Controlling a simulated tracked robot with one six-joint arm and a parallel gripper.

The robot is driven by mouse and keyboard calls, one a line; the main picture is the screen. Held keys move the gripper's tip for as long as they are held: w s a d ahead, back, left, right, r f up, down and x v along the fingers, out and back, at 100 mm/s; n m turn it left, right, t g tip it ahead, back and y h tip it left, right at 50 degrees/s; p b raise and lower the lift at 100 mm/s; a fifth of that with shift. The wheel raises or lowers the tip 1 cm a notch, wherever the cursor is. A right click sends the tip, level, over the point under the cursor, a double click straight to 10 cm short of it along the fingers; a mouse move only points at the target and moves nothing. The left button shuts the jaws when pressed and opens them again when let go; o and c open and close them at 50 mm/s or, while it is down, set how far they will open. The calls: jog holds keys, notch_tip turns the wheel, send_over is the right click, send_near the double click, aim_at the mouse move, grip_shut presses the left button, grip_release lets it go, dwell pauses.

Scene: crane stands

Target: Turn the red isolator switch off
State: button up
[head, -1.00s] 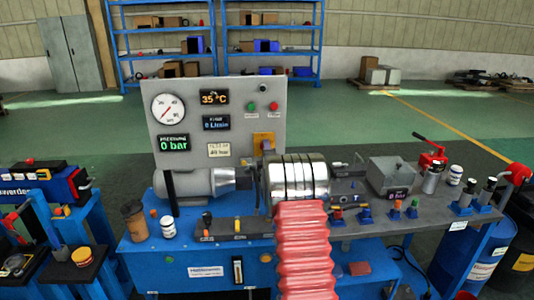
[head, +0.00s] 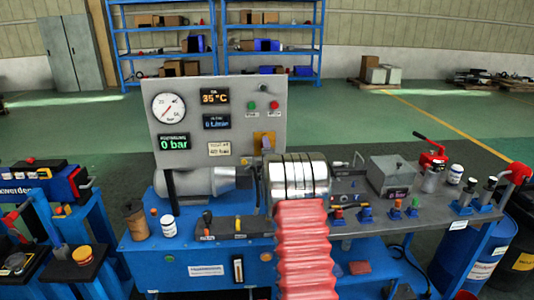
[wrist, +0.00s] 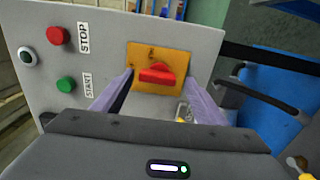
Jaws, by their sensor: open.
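The red isolator switch (wrist: 157,74) sits on a yellow plate (wrist: 146,56) on the grey panel. In the wrist view its handle lies across the picture, slightly tilted; beside the sideways STOP and START labels, this is roughly upright on the panel. My gripper (wrist: 158,84) is open, with one pale finger left of the handle and one right of it. I cannot tell whether either finger touches it. In the head view the yellow plate (head: 264,138) is partly covered by my arm, and the red handle is hidden.
In the wrist view a red STOP button (wrist: 57,36), a green START button (wrist: 66,85) and a dark round knob (wrist: 26,56) are left of the plate. A grey motor (head: 195,182) and small bench valves (head: 365,213) stand below the panel in the head view.

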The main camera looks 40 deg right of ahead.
jog(key=shift+s+r, duration=0.1)
jog(key=shift+s, duration=0.05)
jog(key=v, duration=1.3)
jog(key=shift+a, duration=0.3)
jog(key=shift+s, duration=0.15)
